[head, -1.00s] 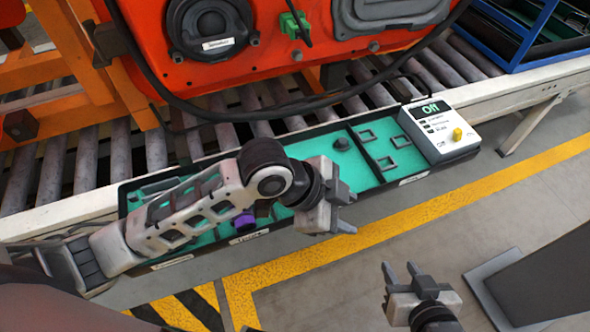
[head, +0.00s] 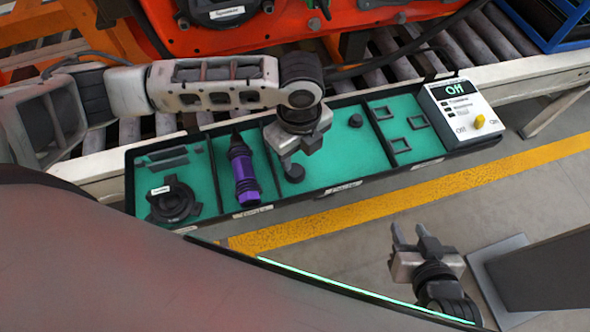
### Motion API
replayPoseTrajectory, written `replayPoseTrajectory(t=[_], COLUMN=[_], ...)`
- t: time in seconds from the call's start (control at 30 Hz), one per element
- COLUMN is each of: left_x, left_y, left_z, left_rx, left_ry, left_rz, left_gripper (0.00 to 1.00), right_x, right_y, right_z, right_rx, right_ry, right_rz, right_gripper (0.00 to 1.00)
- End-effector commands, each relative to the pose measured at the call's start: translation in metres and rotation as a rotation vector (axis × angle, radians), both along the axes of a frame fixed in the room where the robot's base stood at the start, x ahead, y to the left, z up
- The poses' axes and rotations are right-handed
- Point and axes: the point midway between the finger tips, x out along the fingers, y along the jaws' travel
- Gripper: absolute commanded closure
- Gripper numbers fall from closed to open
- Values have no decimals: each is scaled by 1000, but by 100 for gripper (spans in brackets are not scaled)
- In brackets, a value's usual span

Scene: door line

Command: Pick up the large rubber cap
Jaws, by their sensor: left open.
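The compartmented tray (head: 330,189) with a teal floor lies along the conveyor's near side. A black round cap (head: 295,173), the larger of two, sits in its middle compartment, partly hidden by my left gripper. A smaller black cap (head: 355,121) stands farther right in the same compartment. My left gripper (head: 298,157) is open and points down over the larger cap, its fingertips close to the cap's far side. I cannot tell whether they touch it. My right gripper (head: 409,237) is open and empty over the floor at lower right.
A purple tool (head: 242,172) lies in the compartment left of the caps. A black round part (head: 173,201) lies farther left, square frames (head: 410,133) to the right. A control box (head: 462,112) stands at the tray's right end. The orange door (head: 380,15) hangs behind.

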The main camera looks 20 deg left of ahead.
Motion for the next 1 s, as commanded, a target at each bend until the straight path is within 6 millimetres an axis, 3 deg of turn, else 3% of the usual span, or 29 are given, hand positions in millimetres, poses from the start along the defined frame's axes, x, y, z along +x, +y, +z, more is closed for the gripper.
replayPoseTrajectory(t=[0.27,0.57,0.87,1.0], left_x=[0,0,0,1], left_y=[2,7,6,7], left_z=[-22,-63,-68,-67], left_rx=[1,0,-1,-1], left_ry=[1,1,0,0], left_rz=[0,0,0,0], left_gripper=[56,56,56,91], right_x=[0,1,4,6], right_y=[1,1,2,3], right_z=[2,2,4,5], right_rx=[3,5,7,9], right_ry=[-4,-8,-16,-20], right_rz=[1,1,0,-1], right_gripper=[64,64,64,64])
